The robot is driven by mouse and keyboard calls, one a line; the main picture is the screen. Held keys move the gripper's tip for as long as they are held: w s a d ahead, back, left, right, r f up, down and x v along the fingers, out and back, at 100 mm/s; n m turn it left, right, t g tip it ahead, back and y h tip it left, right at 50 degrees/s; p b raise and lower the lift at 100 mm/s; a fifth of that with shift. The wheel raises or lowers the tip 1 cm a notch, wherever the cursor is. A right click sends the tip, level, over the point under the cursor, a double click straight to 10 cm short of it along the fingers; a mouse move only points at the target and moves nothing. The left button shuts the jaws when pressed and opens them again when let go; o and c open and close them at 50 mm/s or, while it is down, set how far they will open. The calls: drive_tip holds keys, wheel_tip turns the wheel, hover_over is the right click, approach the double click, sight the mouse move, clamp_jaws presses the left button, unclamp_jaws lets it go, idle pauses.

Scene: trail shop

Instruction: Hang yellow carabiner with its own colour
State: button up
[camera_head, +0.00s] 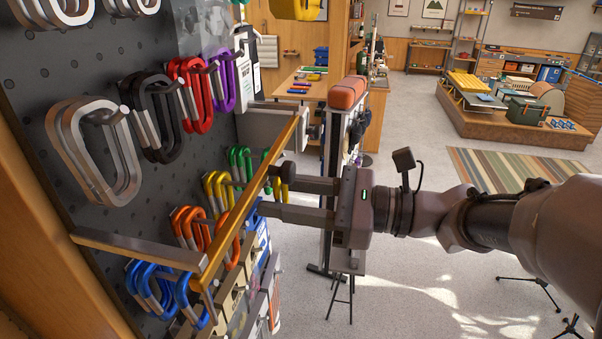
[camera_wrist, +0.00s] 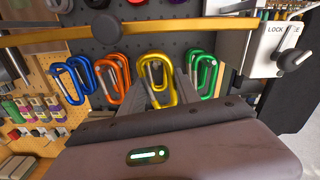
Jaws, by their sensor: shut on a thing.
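My gripper (camera_head: 270,194) reaches to the dark pegboard from the right, just by a wooden bar. Its fingers are shut on a yellow carabiner, which shows between the fingertips in the wrist view (camera_wrist: 166,84). In the head view a bit of yellow (camera_head: 284,189) shows between the fingers. Other yellow carabiners (camera_head: 217,190) hang on the board in front of the fingers, between the orange ones (camera_head: 190,228) and the green ones (camera_head: 240,160). Whether the held one touches a peg or the hanging ones I cannot tell.
The wooden bar (camera_head: 245,200) stands out from the board on a metal bracket (camera_head: 137,249) and crosses close to my fingers. Blue carabiners (camera_head: 150,287) hang low; grey, black, red and purple ones hang above. Open floor (camera_head: 420,270) lies to the right.

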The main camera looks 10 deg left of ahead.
sight(230, 195)
drive_tip(key=shift+w+a, duration=0.15)
drive_tip(key=shift+a, duration=1.45)
drive_tip(key=shift+a+f, duration=0.25)
drive_tip(key=shift+a, duration=0.4)
drive_tip(key=shift+f+b, duration=0.35)
drive_tip(key=shift+f, duration=0.05)
drive_tip(key=o, duration=1.3)
drive_tip(key=shift+o, duration=0.2)
